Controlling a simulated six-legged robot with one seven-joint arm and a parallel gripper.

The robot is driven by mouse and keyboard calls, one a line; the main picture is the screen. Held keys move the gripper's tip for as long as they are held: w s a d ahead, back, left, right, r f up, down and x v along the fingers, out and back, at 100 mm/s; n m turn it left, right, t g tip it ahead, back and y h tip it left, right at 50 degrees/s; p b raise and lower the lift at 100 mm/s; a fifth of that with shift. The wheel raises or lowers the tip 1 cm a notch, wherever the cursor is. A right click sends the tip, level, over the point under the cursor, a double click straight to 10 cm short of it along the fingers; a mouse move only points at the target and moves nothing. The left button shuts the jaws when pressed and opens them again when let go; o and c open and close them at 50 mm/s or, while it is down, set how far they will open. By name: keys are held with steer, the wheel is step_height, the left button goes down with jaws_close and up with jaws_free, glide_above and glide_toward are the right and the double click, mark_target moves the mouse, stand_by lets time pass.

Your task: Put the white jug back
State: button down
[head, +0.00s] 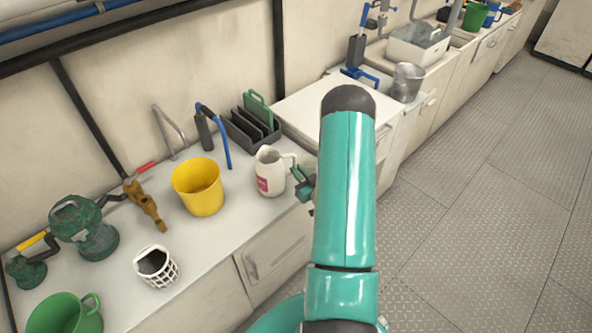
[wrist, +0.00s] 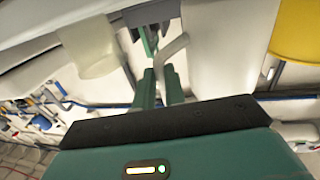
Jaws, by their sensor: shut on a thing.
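The white jug (head: 270,178), with a red label, is upright at the counter's front edge. I cannot tell whether its base touches the counter. Its handle points right, toward my gripper (head: 301,178), which is partly hidden behind my teal arm. In the wrist view the jug's pale body (wrist: 215,65) is right of centre. There the fingers of my gripper (wrist: 160,75) are closed on its handle.
A yellow bucket (head: 198,190) stands left of the jug, and a dark slotted rack (head: 250,130) is behind it. A white lattice cup (head: 156,267), green mug (head: 66,315) and green lantern (head: 84,232) are further left. A metal bucket (head: 406,84) stands beyond my arm.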

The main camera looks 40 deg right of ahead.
steer(key=shift+w+d+f, duration=0.1)
steer(key=shift+w+f, duration=0.1)
steer(key=shift+f, duration=0.15)
steer(key=shift+s+r, duration=0.15)
steer(key=shift+s, duration=0.1)
steer(key=shift+w, duration=0.2)
steer(key=shift+s+f, duration=0.15)
steer(key=shift+f, duration=0.1)
steer(key=c, duration=1.5)
jaws_free()
steer(key=shift+o, duration=0.2)
